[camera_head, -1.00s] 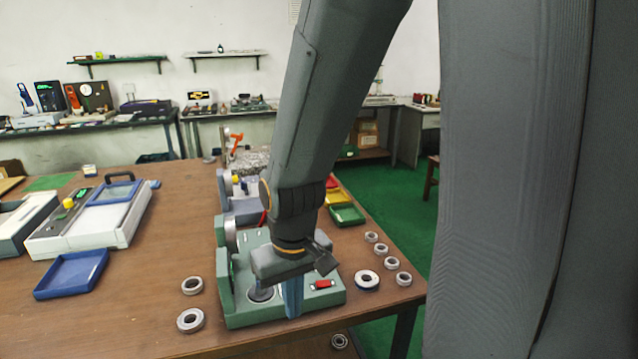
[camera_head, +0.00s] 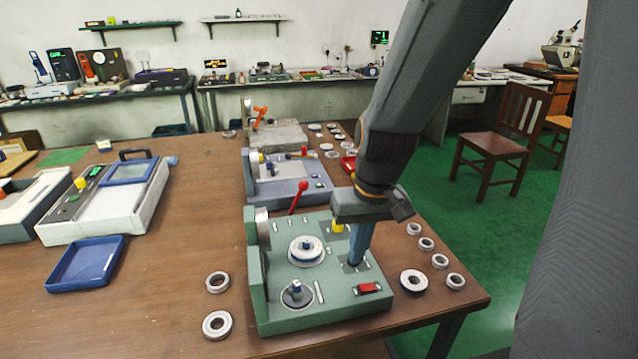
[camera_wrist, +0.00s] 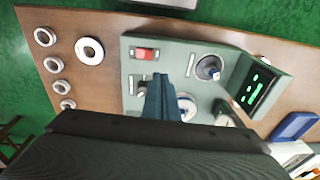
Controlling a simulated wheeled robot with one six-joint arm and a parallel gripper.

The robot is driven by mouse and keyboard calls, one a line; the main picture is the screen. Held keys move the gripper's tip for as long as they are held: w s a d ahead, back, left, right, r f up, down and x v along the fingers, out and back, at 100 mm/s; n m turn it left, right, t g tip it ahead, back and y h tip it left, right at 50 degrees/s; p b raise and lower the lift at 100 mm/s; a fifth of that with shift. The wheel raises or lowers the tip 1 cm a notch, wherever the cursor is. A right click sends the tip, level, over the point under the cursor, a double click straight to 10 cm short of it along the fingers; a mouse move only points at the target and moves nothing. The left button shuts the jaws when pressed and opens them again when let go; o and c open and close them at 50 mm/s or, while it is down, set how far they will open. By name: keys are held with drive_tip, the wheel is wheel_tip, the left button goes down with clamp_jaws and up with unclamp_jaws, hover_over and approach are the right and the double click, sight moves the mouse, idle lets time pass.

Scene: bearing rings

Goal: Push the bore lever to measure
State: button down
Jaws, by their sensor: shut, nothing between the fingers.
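The green measuring fixture (camera_head: 330,318) stands on the brown table; it also shows in the wrist view (camera_wrist: 205,40). A bearing ring (camera_head: 306,250) sits around a raised post on its top. A dark round post with a blue tip (camera_head: 296,291) stands nearer the front. A red-knobbed lever (camera_head: 298,188) rises at the fixture's back edge; I cannot tell whether it belongs to the fixture or to the unit behind. My gripper (camera_head: 357,264) is shut and empty, pointing down over a dark plate right of the bearing. Its fingers (camera_wrist: 160,80) hide what is beneath; contact is unclear.
A red switch (camera_head: 369,288) is on the fixture's front right. Several loose rings (camera_head: 440,261) lie to the right, two (camera_head: 217,325) to the left. A grey-blue unit (camera_head: 285,190) stands behind.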

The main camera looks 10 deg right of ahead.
drive_tip(key=w+d+r+t+y+b, duration=0.1)
drive_tip(key=w+d+r, duration=0.1)
drive_tip(key=w, duration=0.6)
drive_tip(key=w+d+r+t+y+b, duration=0.2)
drive_tip(key=w+d, duration=0.1)
drive_tip(key=w, duration=0.5)
drive_tip(key=w+d+r+t+y+b, duration=0.1)
drive_tip(key=w+d+r, duration=0.1)
drive_tip(key=w, duration=0.6)
drive_tip(key=shift+w+d+r+b, duration=0.2)
drive_tip(key=shift+r+b, duration=0.1)
drive_tip(key=shift+r, duration=0.15)
drive_tip(key=w+a+f+p, duration=0.3)
drive_tip(key=w+a+f, duration=0.2)
drive_tip(key=a+f, duration=0.2)
drive_tip(key=shift+a+f+p, duration=0.3)
drive_tip(key=shift+a, duration=0.3)
drive_tip(key=shift+a+r, duration=0.1)
